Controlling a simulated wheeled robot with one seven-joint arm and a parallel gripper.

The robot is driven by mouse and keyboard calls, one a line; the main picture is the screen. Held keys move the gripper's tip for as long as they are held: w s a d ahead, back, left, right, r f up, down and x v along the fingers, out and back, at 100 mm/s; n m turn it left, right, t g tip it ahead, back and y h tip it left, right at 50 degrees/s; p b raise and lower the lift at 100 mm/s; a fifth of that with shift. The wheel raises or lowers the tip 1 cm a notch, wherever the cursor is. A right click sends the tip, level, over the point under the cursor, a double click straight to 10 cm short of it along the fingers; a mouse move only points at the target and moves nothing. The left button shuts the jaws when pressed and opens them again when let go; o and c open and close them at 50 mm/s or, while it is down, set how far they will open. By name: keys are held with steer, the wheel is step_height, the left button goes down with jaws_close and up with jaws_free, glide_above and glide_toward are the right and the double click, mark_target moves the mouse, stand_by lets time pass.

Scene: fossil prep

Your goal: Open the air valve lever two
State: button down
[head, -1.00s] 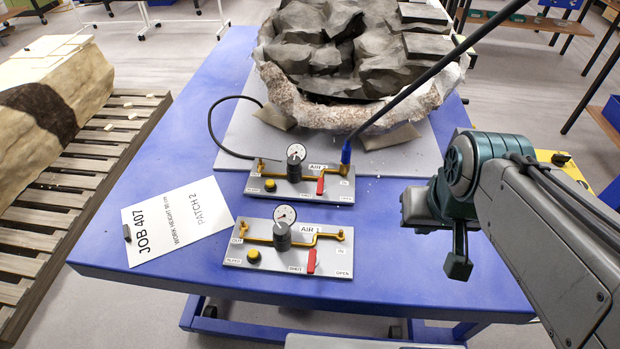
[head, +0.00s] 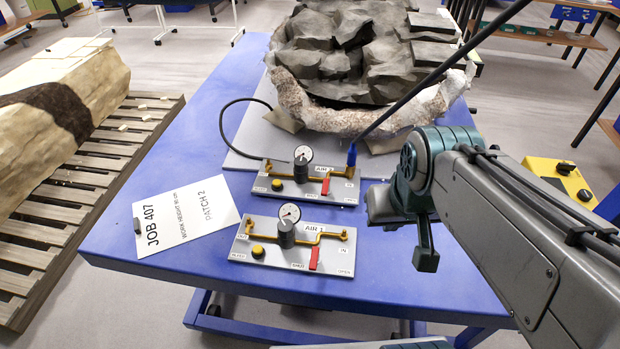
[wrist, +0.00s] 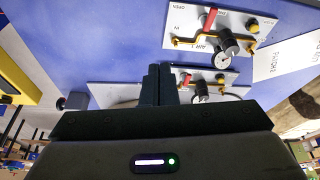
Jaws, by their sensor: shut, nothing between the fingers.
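The rear valve panel (head: 345,193), whose label reads AIR with a number I take as 2, sits on the blue table. Its red lever (head: 325,185) stands across the yellow pipe, pointing to the panel's front edge. The front panel (head: 240,250), marked AIR 1, has a similar red lever (head: 314,258) between its SHUT and OPEN labels. My gripper (wrist: 160,84) is shut and empty, to the right of the rear panel and apart from both levers. In the wrist view it partly hides the rear panel, while the AIR 1 lever (wrist: 210,19) shows clear.
Gauges stand upright on both panels. A black hose (head: 222,125) runs left from the rear panel, and a dark line rises right from its blue connector (head: 351,155). A fossil block (head: 350,60) lies behind. A job sheet (head: 185,225) lies left; a yellow box (head: 560,180) is at right.

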steer(key=w+a+r+n+g+b, duration=0.1)
steer(key=w+a+n+g+b, duration=0.2)
steer(key=w, duration=0.7)
steer(key=n+h, duration=0.3)
steer(key=n, duration=0.5)
glide_above(325, 190)
steer(key=s+a, duration=0.4)
step_height(325, 190, down, 5)
steer(key=w+a+f+n+g+h+b, duration=0.1)
steer(key=w+a+f+n, duration=0.3)
steer(key=w+a+f, duration=0.2)
step_height(325, 190, down, 2)
steer(key=shift+w+a+n+b, duration=0.3)
steer(key=shift+w+a, duration=0.05)
steer(key=shift+a, duration=0.1)
steer(key=shift+g, duration=0.3)
steer(key=x, duration=0.5)
steer(key=p+x, duration=0.1)
steer(key=x, duration=0.4)
steer(key=shift+d, duration=0.25)
steer(key=d, duration=0.1)
steer(key=d+p, duration=0.1)
steer(key=d, duration=0.1)
steer(key=shift+s+d+r, duration=0.15)
steer(key=shift+s, duration=0.15)
steer(key=shift+d+p, duration=0.2)
steer(key=shift+p, duration=0.1)
